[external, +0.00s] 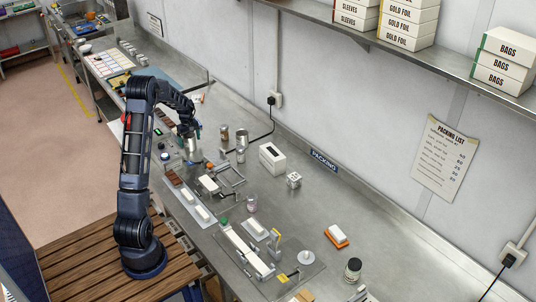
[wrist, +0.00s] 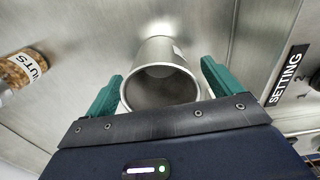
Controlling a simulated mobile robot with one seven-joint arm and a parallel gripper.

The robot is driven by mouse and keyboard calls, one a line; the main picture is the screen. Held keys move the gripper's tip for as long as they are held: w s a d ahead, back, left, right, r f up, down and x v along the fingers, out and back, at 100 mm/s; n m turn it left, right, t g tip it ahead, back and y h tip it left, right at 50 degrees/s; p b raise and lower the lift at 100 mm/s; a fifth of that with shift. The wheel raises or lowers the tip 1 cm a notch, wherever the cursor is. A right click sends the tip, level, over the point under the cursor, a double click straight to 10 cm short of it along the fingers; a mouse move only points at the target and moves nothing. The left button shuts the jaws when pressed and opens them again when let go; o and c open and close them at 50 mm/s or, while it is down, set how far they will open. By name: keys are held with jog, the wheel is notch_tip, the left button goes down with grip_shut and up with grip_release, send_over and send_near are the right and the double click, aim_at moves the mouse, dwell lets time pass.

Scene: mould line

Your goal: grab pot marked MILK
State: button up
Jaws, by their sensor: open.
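In the wrist view a plain metal pot (wrist: 165,75) stands with its open mouth towards the camera. Its inside looks bare and grey. A small pale patch shows on its right side, but no word on it can be read, so I cannot tell whether it is the pot marked MILK. My gripper (wrist: 160,82) is open, with one green finger on each side of the pot. Small gaps show between the fingers and its wall. In the external view my gripper (external: 192,130) is low over the steel bench, and details there are too small to tell.
A jar marked NUTS (wrist: 25,68) lies to the left in the wrist view, and a SETTING sign (wrist: 288,75) is at the right. Other small containers (external: 241,141) stand right of my gripper in the external view. A white box (external: 272,158) stands farther right.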

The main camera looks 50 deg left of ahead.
jog(key=c, duration=1.2)
jog(key=shift+o, duration=0.2)
jog(key=shift+r, duration=0.1)
